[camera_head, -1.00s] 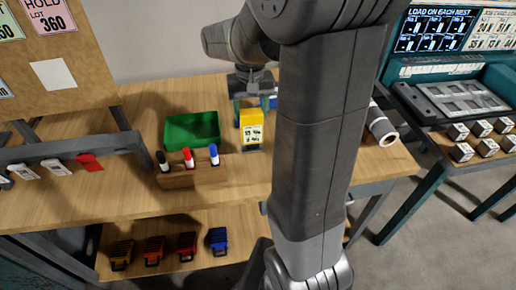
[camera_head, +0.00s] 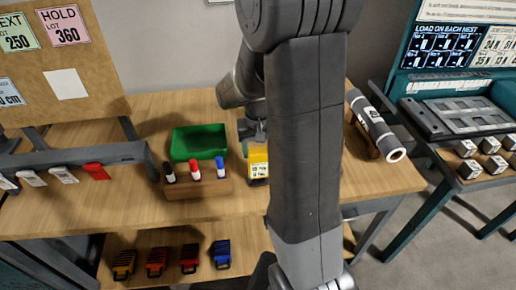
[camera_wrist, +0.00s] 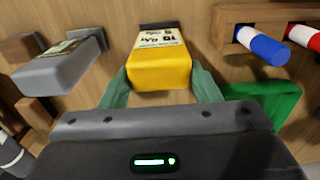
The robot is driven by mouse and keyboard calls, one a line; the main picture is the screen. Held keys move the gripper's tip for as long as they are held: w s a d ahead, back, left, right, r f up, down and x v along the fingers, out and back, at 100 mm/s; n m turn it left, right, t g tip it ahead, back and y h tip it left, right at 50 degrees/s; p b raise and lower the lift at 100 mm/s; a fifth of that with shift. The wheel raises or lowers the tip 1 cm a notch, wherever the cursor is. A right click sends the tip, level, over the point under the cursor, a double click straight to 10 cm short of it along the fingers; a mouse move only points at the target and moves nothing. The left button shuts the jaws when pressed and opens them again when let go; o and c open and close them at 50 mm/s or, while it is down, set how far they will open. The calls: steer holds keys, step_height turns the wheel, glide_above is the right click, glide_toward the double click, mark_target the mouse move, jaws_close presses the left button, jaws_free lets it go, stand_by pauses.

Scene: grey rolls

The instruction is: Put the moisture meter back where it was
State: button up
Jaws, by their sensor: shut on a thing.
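A yellow block-shaped device with a printed label, which I take for the moisture meter (camera_wrist: 160,62), is between the green fingers of my gripper (camera_wrist: 160,82) in the wrist view. My gripper is shut on it. In the head view the yellow meter (camera_head: 258,165) is low at the worktable, just right of the marker block, partly hidden by my arm. My gripper (camera_head: 254,147) is mostly hidden there. A dark piece shows at the meter's far end in the wrist view. I cannot tell whether the meter touches the table.
A wooden block with markers (camera_head: 197,187) and a green bin (camera_head: 198,142) are left of the meter. A grey labelled box (camera_wrist: 62,68) is beside it in the wrist view. A grey roll (camera_head: 375,125) lies at right. Bare table (camera_head: 120,205) shows at front left.

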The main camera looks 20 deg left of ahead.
steer(key=o, duration=0.9)
step_height(320, 180, up, 12)
steer(key=shift+s+r, duration=0.1)
